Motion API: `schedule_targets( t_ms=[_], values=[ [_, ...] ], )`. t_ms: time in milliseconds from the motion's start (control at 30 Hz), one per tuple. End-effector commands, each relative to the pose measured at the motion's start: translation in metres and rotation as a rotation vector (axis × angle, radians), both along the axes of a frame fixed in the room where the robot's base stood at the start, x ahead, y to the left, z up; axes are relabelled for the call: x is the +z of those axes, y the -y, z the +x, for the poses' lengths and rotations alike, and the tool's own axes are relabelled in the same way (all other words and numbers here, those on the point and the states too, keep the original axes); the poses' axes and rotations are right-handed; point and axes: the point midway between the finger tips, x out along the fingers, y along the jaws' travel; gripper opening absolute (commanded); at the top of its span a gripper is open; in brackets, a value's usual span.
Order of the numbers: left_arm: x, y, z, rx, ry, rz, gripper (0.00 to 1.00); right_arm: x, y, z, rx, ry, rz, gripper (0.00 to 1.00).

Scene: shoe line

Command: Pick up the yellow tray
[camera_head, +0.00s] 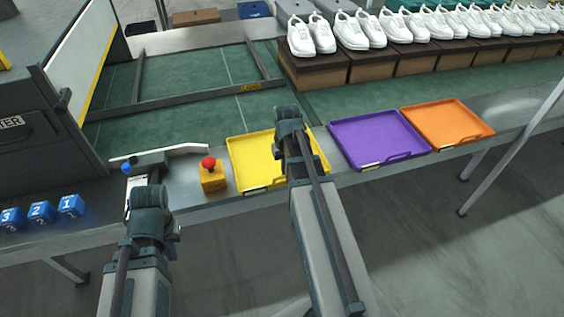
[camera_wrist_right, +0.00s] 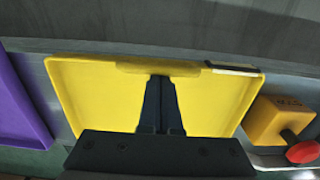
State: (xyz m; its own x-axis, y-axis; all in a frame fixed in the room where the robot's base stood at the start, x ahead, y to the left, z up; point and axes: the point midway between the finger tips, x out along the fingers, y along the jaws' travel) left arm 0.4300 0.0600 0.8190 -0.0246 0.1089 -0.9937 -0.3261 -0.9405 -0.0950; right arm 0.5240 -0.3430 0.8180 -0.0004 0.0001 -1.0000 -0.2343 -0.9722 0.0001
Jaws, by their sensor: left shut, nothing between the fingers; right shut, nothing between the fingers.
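The yellow tray (camera_head: 250,158) lies flat on the front of the metal table in the head view. It also fills the middle of the right wrist view (camera_wrist_right: 95,95). My right arm reaches over it and hides part of its middle and right side. My right gripper (camera_wrist_right: 160,80) is shut and empty, its fingers in front of the tray floor; I cannot tell whether they touch it. My left gripper (camera_head: 150,200) is at the table's front edge, left of the tray and apart from it, shut and empty; its fingertips are hard to make out.
A yellow box with a red button (camera_head: 211,176) stands just left of the tray. A purple tray (camera_head: 375,138) and an orange tray (camera_head: 448,123) lie to its right. Blue numbered blocks (camera_head: 42,212) sit at the left. White shoes (camera_head: 353,31) on brown boxes stand behind.

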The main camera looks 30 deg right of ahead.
Motion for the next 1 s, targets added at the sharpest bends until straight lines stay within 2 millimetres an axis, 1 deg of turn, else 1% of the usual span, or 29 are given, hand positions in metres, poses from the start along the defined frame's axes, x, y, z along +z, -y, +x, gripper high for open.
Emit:
schedule_targets(
  t_ms=[33, 100, 167, 533, 667, 767, 867, 1000],
  values=[
    [0.0, 0.0, 0.0, 0.0, 0.0, 0.0, 0.0, 0.0, -0.005, -0.017, -0.001, -0.001, 0.0, 0.0],
    [0.0, 0.0, 0.0, 0.0, 0.0, 0.0, 0.0, 0.0, -0.008, -0.03, -0.001, -0.001, 0.0, 0.0],
    [0.0, 0.0, 0.0, 0.0, 0.0, 0.0, 0.0, 0.0, -0.009, -0.036, 0.0, -0.001, 0.0, 0.0],
    [0.0, 0.0, 0.0, 0.0, 0.0, 0.0, 0.0, 0.0, -0.009, -0.035, 0.001, 0.0, 0.0, 0.0],
    [0.0, 0.0, 0.0, 0.0, 0.0, 0.0, 0.0, 0.0, -0.008, -0.032, 0.001, 0.0, 0.0, 0.0],
    [0.0, 0.0, 0.0, 0.0, 0.0, 0.0, 0.0, 0.0, -0.007, -0.025, 0.001, 0.0, 0.0, 0.0],
    [0.0, 0.0, 0.0, 0.0, 0.0, 0.0, 0.0, 0.0, -0.005, -0.014, 0.002, 0.0, 0.0, 0.0],
    [0.0, 0.0, 0.0, 0.0, 0.0, 0.0, 0.0, 0.0, -0.002, 0.009, 0.003, -0.001, 0.0, 0.0]
  ],
)
